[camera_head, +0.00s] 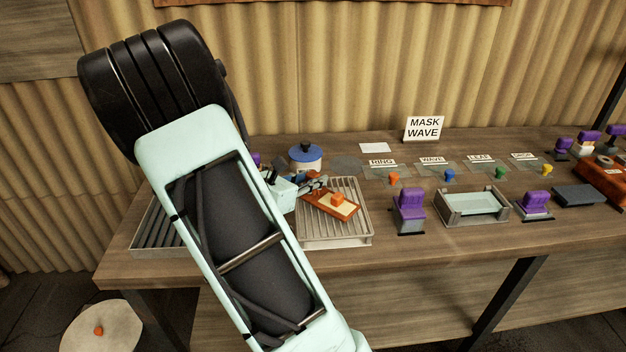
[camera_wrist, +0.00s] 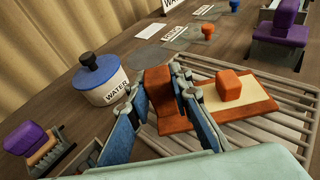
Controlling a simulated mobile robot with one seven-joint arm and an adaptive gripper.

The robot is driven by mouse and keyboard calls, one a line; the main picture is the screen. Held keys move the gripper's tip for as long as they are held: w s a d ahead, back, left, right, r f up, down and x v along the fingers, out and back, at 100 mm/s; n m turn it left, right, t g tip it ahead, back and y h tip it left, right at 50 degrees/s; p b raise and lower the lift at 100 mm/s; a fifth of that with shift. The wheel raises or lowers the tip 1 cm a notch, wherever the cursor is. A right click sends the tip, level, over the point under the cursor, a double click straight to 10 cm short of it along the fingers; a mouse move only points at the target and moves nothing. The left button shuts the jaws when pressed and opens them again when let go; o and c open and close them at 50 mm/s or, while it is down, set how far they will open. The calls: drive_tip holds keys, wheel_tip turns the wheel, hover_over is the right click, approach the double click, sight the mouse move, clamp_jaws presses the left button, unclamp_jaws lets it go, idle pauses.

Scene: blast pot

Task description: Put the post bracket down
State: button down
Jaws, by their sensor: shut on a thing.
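The post bracket (camera_wrist: 157,86) is a red-brown piece with an upright block at one end of a flat base. A cream panel (camera_wrist: 246,103) and an orange knob (camera_wrist: 229,86) are on the base. In the head view the post bracket (camera_head: 322,207) lies level at the slatted tray (camera_head: 362,224), which also shows in the wrist view (camera_wrist: 291,101). My gripper (camera_wrist: 160,84) is shut on the upright block, one finger on each side. It also shows in the head view (camera_head: 314,184). I cannot tell whether the base touches the slats.
A white pot marked WATER with a blue lid (camera_head: 305,157) stands behind the tray. Another slatted tray (camera_head: 153,237) is at the left, partly behind my arm. Purple-topped stamps (camera_head: 409,207) and a shallow basin (camera_head: 472,205) stand to the right. A MASK WAVE sign (camera_head: 424,128) stands behind.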

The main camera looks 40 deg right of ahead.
drive_tip(key=shift+f, duration=0.1)
drive_tip(key=c, duration=1.7)
unclamp_jaws()
drive_tip(key=shift+c, duration=0.2)
drive_tip(key=shift+r, duration=0.2)
drive_tip(key=v, duration=1.2)
drive_tip(key=shift+p, duration=0.45)
